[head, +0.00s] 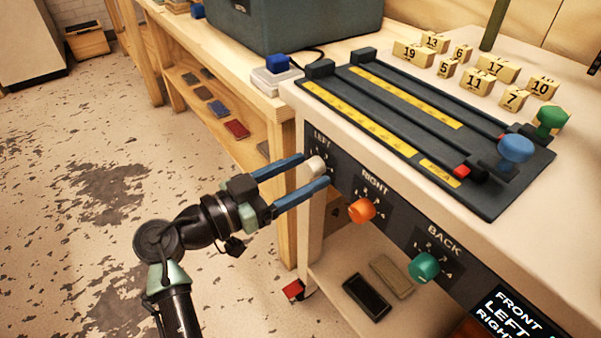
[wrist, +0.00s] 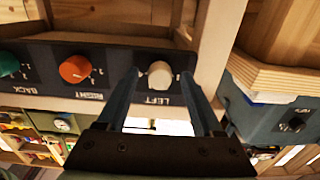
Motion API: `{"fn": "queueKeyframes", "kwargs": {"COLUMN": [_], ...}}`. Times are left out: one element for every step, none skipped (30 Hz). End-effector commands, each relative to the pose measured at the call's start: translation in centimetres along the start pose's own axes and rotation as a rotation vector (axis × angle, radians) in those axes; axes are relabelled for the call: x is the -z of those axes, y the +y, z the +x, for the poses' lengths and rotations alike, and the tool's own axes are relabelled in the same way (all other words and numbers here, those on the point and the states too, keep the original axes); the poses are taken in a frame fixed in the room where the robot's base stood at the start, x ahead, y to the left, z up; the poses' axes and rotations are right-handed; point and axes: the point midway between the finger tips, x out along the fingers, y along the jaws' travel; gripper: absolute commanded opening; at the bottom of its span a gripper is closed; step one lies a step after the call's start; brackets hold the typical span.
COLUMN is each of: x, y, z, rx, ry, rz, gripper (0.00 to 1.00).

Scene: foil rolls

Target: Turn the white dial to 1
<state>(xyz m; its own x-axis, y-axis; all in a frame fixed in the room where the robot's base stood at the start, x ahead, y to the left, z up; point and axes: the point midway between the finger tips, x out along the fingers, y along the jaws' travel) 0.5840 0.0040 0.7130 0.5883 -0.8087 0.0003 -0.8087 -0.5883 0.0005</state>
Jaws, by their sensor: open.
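The white dial (head: 315,165) sits on the dark front panel of the bench, under the label LEFT. My gripper (head: 308,172) is open, with its two blue fingers pointing at the panel on either side of the dial. In the wrist view the white dial (wrist: 160,75) shows between the tips of my open gripper (wrist: 164,78), with a gap on both sides. The fingers do not appear closed on it. The numbers around the white dial are too small or hidden to read, so I cannot tell its setting.
An orange dial (head: 361,211) marked RIGHT and a green dial (head: 424,267) marked BACK are farther along the panel (head: 392,228). Blue (head: 516,149) and green (head: 551,117) knobs stand on top. A wooden shelf bench (head: 217,60) is behind. The floor at left is clear.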

Motion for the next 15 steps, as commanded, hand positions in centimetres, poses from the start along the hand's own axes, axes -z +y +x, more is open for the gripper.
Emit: {"fn": "queueKeyframes", "kwargs": {"x": [0.01,0.01,0.01,0.01,0.01,0.01,0.01,0.01,0.01,0.01,0.01,0.01,0.01,0.01,0.01], "y": [0.00,0.00,0.00,0.00,0.00,0.00,0.00,0.00,0.00,0.00,0.00,0.00,0.00,0.00,0.00], "z": [0.00,-0.01,-0.01,-0.01,-0.02,-0.02,-0.02,-0.02,-0.03,-0.03,-0.03,-0.03,-0.03,-0.04,-0.04], "rx": [0.000,0.000,0.000,0.000,0.000,0.000,0.000,0.000,0.000,0.000,0.000,0.000,0.000,0.000,0.000], "ry": [0.000,0.000,0.000,0.000,0.000,0.000,0.000,0.000,0.000,0.000,0.000,0.000,0.000,0.000,0.000], "rz": [0.000,0.000,0.000,0.000,0.000,0.000,0.000,0.000,0.000,0.000,0.000,0.000,0.000,0.000,0.000], "gripper": [0.68,0.64,0.57,0.52,0.46,0.39,0.34,0.28,0.21,0.16,0.10,0.03,0.00,0.00,0.00]}}
